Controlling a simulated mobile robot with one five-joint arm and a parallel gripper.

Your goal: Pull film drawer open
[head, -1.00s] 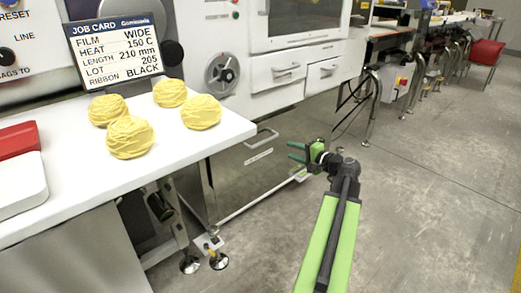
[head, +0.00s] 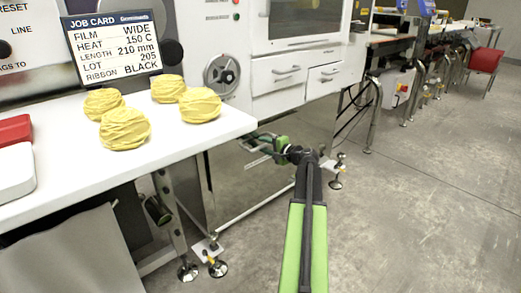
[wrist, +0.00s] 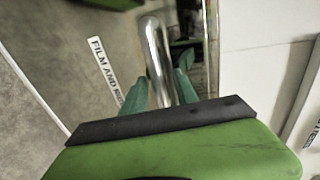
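The film drawer (head: 232,180) is the low grey panel under the white machine, and it looks closed. Its chrome bar handle (wrist: 156,55) shows in the wrist view beside a white label (wrist: 103,65) reading "FILM AND R…", the rest cut off. My gripper (head: 262,143) is at the drawer front in the head view and largely hides the handle there. In the wrist view its two teal fingers (wrist: 160,88) stand apart, one on each side of the bar. The fingers look open around the handle; firm contact is not visible.
A white table (head: 60,180) with several yellow bundles (head: 125,128) and a job card (head: 112,45) stands at left. Two white drawers (head: 278,75) sit above the film drawer. Metal legs and feet (head: 188,270) stand below left. Grey floor (head: 430,200) is clear at right.

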